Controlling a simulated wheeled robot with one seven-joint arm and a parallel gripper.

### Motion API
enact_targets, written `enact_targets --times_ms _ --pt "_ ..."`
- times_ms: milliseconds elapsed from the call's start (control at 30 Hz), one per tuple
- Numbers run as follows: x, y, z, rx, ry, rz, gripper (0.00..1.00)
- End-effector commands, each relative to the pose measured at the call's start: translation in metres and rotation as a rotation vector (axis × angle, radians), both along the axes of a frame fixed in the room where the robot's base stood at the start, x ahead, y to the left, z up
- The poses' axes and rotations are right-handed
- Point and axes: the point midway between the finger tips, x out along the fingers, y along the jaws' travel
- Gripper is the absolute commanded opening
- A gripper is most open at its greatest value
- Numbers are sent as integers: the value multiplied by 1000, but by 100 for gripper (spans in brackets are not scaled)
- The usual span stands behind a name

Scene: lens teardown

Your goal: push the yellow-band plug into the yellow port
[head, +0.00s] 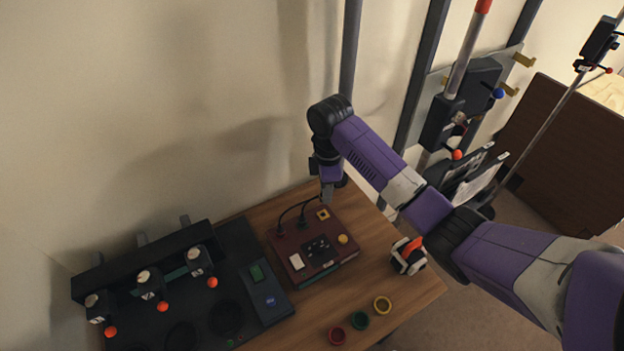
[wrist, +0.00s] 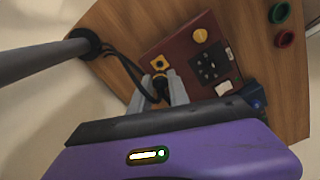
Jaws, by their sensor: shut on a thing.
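The maroon box (head: 284,247) stands on the wooden table, and it also shows in the wrist view (wrist: 182,50). The yellow port (head: 323,214) is a square yellow frame near the box's back corner; in the wrist view the yellow port (wrist: 158,62) lies just beyond my fingertips. My gripper (head: 327,196) points down above that corner. In the wrist view my gripper (wrist: 160,86) is shut on the dark plug (wrist: 159,75), with a little yellow showing at it. The plug's tip is close to the port; I cannot tell whether it touches or has entered.
Black cables (head: 290,209) loop at the box's back left. A yellow knob (head: 343,239) and a white panel (head: 297,261) are on the box top. A dark machine (head: 240,270) stands left. Red, green and yellow rings (head: 383,305) lie at the front. A grey post (wrist: 40,62) rises behind.

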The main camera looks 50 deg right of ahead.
Motion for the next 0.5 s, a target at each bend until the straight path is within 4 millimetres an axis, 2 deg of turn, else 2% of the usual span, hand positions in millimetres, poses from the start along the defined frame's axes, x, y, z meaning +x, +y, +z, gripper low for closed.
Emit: enact_targets --times_ms 500 --pt "0 0 -4 0 0 0 0"
